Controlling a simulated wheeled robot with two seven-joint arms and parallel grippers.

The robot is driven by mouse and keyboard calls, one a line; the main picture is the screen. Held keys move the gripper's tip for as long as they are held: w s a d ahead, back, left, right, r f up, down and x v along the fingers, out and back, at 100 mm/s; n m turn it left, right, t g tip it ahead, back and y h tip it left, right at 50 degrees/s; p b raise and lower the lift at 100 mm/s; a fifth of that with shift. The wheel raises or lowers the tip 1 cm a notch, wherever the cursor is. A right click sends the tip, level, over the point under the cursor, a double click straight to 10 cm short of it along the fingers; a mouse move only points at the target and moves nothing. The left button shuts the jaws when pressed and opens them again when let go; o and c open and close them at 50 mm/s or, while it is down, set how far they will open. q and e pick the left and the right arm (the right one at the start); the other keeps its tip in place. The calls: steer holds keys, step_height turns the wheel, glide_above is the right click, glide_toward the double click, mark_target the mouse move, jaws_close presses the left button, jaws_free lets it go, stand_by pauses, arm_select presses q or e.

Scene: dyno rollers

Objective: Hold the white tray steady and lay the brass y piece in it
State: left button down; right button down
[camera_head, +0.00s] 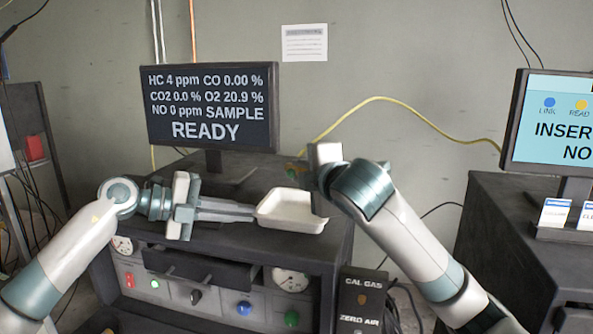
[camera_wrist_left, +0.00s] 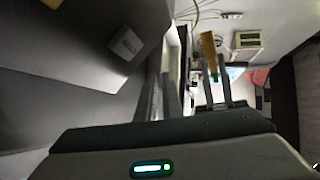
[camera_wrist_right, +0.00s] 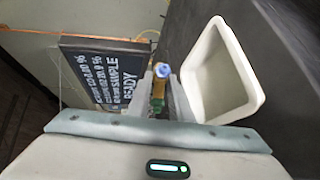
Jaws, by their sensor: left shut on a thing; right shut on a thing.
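The white tray (camera_head: 290,224) is at the console's top front edge in the head view, and its inside looks empty in the right wrist view (camera_wrist_right: 243,75). My left gripper (camera_head: 252,212) is shut on the tray's left end. My right gripper (camera_wrist_right: 160,75) is shut on the brass y piece (camera_wrist_right: 157,90), which has a blue tip. The piece is beside the tray in the right wrist view, apart from it. A brass-coloured part of it seems to show in the left wrist view (camera_wrist_left: 208,45). In the head view my right wrist hides most of its fingers.
A dark monitor (camera_head: 210,105) reading READY stands behind the tray on the console (camera_head: 200,245). A second monitor (camera_head: 550,125) stands on a dark cabinet at the right. A yellow cable (camera_head: 400,99) runs along the wall. A CAL GAS box (camera_head: 360,300) stands at the console's front right.

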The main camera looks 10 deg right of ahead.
arm_select(q)
steer(key=shift+f, duration=0.1)
arm_select(e)
steer(key=s+n+g+y, duration=0.1)
steer(key=n+g+y, duration=0.3)
steer(key=n+g, duration=0.2)
glide_above(299, 220)
steer(key=shift+s+a+f, duration=0.15)
steer(key=shift+s+f, duration=0.1)
steer(key=shift+f, duration=0.1)
steer(key=shift+w, duration=0.15)
steer(key=shift+w+d+f, duration=0.5)
steer(key=shift+w+d, duration=0.05)
steer(key=shift+w, duration=0.45)
steer(key=shift+w+d+f, duration=0.55)
steer(key=shift+w, duration=0.5)
steer(key=shift+w+d+f, duration=0.5)
steer(key=shift+w+d, duration=0.05)
steer(key=shift+w, duration=0.45)
steer(key=shift+f, duration=0.9)
steer(key=c, duration=1.5)
jaws_free()
